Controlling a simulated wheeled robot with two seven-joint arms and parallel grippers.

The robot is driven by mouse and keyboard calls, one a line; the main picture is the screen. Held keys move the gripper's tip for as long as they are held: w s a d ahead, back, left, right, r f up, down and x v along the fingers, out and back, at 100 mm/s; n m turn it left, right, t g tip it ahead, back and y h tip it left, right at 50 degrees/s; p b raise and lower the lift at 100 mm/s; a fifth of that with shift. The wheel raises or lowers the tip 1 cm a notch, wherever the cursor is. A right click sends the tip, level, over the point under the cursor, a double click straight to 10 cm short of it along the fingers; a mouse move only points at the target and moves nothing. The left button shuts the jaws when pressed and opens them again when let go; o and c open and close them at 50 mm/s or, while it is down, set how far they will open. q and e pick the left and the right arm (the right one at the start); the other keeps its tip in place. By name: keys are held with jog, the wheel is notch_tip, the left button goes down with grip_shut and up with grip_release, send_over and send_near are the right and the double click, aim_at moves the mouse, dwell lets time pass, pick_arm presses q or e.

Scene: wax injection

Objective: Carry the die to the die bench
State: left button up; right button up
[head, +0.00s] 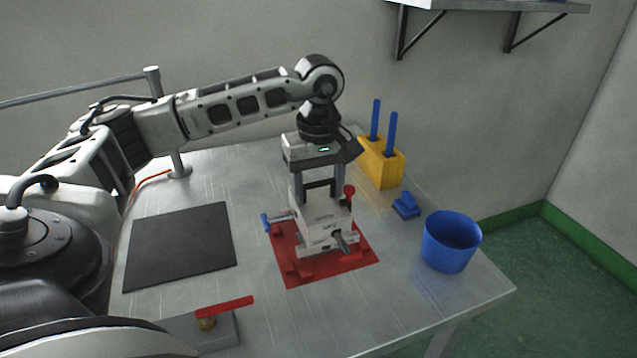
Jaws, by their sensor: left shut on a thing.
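The die (322,220) appears to be the pale block on the red plate (362,269) near the middle of the metal bench (400,305). It looks upright, with a blue-ended rod on its left, a red knob at its right and a grey spout at its front. My left gripper (320,192) points straight down from above, its two fingers shut on the top part of the die. The exact contact is partly hidden by the fingers. I cannot tell whether the die rests on the plate or is slightly raised. My right gripper is not in view.
A black mat (180,247) lies at the left. A red-handled tool on a grey block (218,328) is at the front. A yellow holder (382,164) with two blue rods, a small blue item (406,206) and a blue bin (450,243) stand along the right side.

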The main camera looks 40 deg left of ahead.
aim_at(319, 201)
pick_arm(q)
jog(key=shift+w+f, duration=0.1)
jog(key=shift+f, duration=0.3)
jog(key=shift+b, duration=0.3)
dwell(0.4)
dwell(0.7)
jog(key=shift+f, duration=0.1)
dwell(0.3)
jog(key=shift+f+b, duration=0.4)
jog(key=shift+b, duration=0.05)
jog(key=shift+f+b, duration=0.55)
jog(key=shift+f, duration=0.15)
